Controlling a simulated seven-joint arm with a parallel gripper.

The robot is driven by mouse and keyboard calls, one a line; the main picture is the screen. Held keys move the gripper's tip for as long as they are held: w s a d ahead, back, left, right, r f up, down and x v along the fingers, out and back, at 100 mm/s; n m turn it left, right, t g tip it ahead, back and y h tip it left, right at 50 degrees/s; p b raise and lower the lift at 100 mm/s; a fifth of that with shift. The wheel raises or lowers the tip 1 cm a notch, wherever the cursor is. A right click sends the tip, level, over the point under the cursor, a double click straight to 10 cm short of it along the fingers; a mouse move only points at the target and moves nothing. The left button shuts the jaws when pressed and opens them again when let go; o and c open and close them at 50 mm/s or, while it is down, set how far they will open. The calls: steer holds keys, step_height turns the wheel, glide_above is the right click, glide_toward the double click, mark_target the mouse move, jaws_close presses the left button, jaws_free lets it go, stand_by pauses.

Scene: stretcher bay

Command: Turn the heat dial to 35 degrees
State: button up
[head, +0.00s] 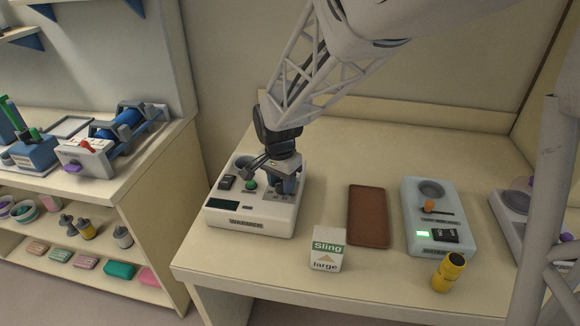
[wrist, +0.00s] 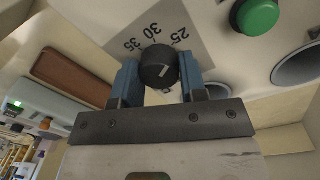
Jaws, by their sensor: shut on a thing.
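The white warmer (head: 250,222) stands at the left end of the counter, its small display dark. Its heat dial is a round black knob (wrist: 159,66) in the wrist view, on a grey plate marked 25, 30 and 35 (wrist: 150,32). My gripper (wrist: 158,78) has its blue fingers on either side of the knob and is shut on it. A short pale mark shows on the knob's face; I cannot tell for sure which number it points to. In the head view my gripper (head: 284,184) is over the warmer's right side and hides the dial.
The warmer's green button (head: 250,184) is left of my gripper. A Sling box (head: 326,250) stands in front, right of the warmer. Further right are a brown tray (head: 369,216), a pale blue device (head: 436,218) with a lit green display, and a yellow cylinder (head: 449,272).

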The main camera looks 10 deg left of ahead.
mark_target(281, 184)
steer(key=n, duration=0.7)
steer(key=shift+n, duration=0.4)
steer(key=n, duration=0.4)
steer(key=shift+n+t, duration=0.3)
steer(key=n, duration=0.3)
steer(key=shift+n, duration=0.4)
steer(key=o, duration=0.9)
steer(key=shift+o, duration=0.2)
steer(key=shift+r, duration=0.15)
steer(key=shift+s+a+r, duration=0.1)
steer(key=shift+r, duration=1.8)
steer(key=shift+s+r, duration=0.1)
steer(key=shift+r, duration=1.75)
